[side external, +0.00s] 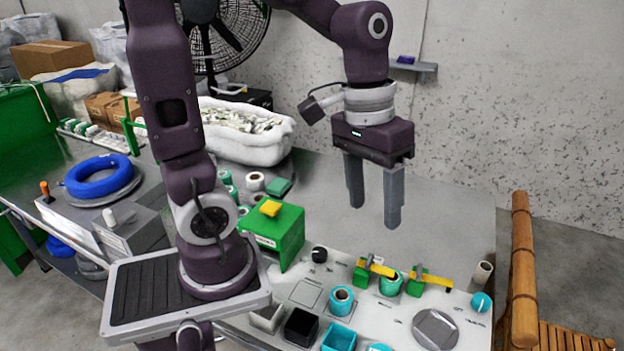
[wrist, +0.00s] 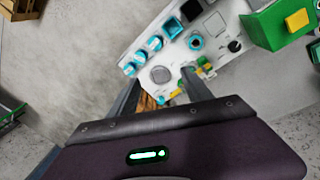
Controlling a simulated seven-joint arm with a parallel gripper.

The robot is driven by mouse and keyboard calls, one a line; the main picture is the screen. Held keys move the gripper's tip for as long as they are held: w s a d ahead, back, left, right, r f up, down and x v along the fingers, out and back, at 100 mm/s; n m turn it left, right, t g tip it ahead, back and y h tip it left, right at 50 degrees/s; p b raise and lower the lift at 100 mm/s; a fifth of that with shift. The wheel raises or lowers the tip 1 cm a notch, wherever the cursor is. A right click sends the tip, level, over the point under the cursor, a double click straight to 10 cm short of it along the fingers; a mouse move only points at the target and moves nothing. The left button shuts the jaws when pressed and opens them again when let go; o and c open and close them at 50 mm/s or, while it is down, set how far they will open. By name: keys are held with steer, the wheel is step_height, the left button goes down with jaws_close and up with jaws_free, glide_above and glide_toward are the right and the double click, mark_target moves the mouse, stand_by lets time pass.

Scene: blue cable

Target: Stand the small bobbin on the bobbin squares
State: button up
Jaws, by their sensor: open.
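My gripper (side external: 375,214) is open and empty, pointing down high above the right part of the bench. Its fingers also show in the wrist view (wrist: 162,84). A teal-wound bobbin (side external: 342,300) stands upright on the white board (side external: 385,318); it also shows in the wrist view (wrist: 196,42). A second teal bobbin (side external: 391,283) stands between the yellow-and-green clamps. A pale bobbin (side external: 483,272) is at the board's right end. I cannot tell which is the small one. An outlined square (side external: 306,293) is marked on the board, left of the first bobbin.
A green box (side external: 275,233) with a yellow block on top stands behind the board's left side. A black knob (side external: 319,255), a black bin (side external: 301,327), a teal bin (side external: 339,338) and a grey disc (side external: 436,328) crowd the board.

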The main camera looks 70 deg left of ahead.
steer(key=s+a+r+m+t+y, duration=0.1)
steer(key=s+r+m+t, duration=0.2)
steer(key=s, duration=0.6)
steer(key=shift+s+a+r+t+y, duration=0.15)
steer(key=shift+a+r+t+y, duration=0.15)
steer(key=shift+r+t, duration=0.5)
